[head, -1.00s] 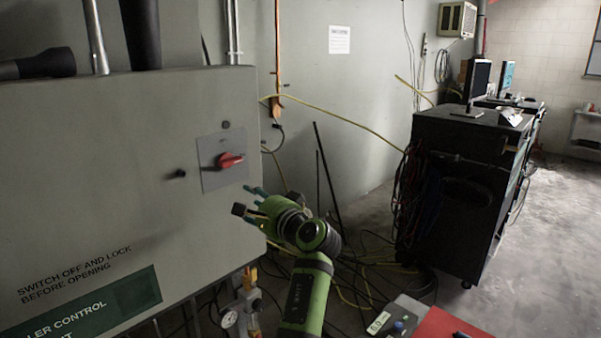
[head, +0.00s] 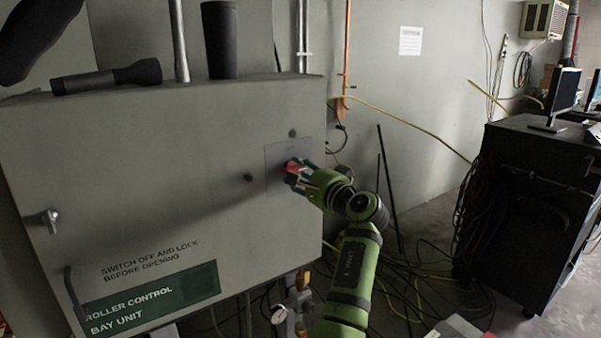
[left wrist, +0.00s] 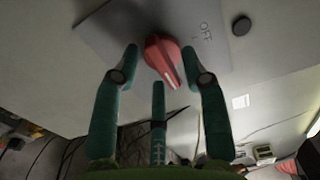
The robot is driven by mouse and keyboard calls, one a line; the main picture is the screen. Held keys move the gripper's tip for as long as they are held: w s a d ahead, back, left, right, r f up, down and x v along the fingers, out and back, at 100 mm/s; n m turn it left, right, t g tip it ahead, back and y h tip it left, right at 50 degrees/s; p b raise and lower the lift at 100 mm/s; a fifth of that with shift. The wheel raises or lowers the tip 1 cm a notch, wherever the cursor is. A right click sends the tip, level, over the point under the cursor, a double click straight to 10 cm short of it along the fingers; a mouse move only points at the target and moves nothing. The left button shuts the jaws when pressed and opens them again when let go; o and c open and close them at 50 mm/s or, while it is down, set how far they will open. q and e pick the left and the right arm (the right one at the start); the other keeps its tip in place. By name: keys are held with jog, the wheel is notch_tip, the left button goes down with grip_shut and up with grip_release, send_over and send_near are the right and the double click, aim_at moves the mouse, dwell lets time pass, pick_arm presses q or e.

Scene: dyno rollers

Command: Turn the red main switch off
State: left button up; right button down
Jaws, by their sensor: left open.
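The red main switch (head: 293,168) sits on a grey plate (head: 276,182) on the front of the grey control cabinet (head: 180,150). My left gripper (head: 299,176) is at the switch and covers part of it in the head view. In the left wrist view the red switch (left wrist: 163,58) lies between the tips of my open left gripper (left wrist: 163,66), with a finger on each side. I cannot tell whether the fingers touch it. "I" and "O" marks (left wrist: 204,33) show on the plate beside the switch. My right gripper is not in view.
A cabinet handle (head: 45,221) sticks out at the left. Cables (head: 420,270) lie on the floor. A black computer cart (head: 525,210) stands at the right.

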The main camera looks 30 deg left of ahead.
pick_arm(q)
jog(key=shift+c, duration=0.4)
grip_shut()
